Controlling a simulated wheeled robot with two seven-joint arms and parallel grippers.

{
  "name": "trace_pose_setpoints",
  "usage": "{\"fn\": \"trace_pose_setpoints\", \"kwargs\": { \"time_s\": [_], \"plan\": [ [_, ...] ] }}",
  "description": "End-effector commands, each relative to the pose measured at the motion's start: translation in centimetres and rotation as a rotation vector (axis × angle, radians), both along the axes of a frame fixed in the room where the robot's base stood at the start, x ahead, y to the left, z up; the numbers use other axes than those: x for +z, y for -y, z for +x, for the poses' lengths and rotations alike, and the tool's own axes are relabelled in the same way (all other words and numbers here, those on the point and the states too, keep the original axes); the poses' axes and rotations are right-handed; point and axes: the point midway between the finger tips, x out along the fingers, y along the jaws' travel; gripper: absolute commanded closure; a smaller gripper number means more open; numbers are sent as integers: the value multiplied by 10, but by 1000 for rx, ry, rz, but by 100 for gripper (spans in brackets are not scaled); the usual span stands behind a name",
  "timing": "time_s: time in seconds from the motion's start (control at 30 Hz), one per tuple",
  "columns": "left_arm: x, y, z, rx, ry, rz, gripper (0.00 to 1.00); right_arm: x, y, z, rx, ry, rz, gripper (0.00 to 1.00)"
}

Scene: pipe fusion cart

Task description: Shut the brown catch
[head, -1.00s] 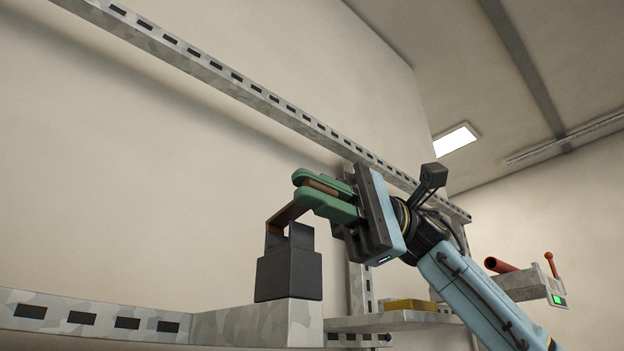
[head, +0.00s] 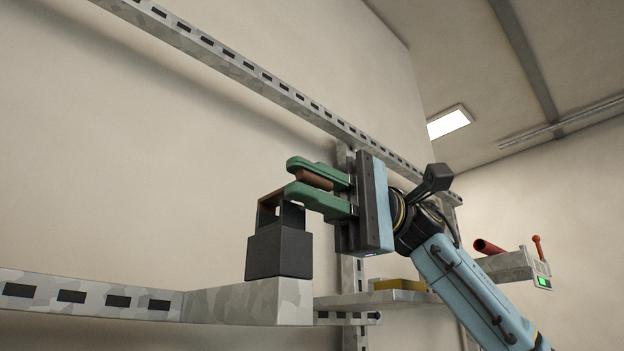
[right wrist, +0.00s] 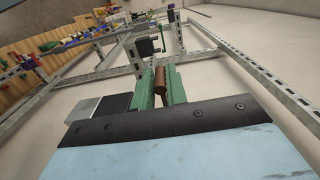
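The brown catch (head: 269,201) is hinged on a dark grey block (head: 279,253) at the end of a metal ledge. Its arm rises from the block and its bar passes between the green fingers of my right gripper (head: 314,181). The fingers sit close on both sides of the bar, and the gripper looks shut on it, above and right of the block. In the right wrist view the brown bar (right wrist: 160,85) lies between the two fingers. The lower finger hides part of the catch. My left gripper is not in view.
A metal ledge (head: 225,304) carries the block. A slotted rail (head: 250,88) runs above, with an upright post behind my gripper. A yellow piece (head: 400,284) lies on a shelf to the right, near a red bar (head: 488,247). The wall in front is bare.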

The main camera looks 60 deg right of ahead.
Motion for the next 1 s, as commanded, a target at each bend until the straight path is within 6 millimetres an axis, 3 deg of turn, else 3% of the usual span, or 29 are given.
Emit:
{"fn": "trace_pose_setpoints", "kwargs": {
  "time_s": [0.13,0.47,0.67,1.0],
  "plan": [
    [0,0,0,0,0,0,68,0,0,0,0,-1,0,68],
    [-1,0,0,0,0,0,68,1,4,-1,-1,0,3,68],
    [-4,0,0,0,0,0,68,1,35,-8,-2,1,8,68],
    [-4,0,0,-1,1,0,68,1,106,-26,-2,0,5,68]
  ]
}}
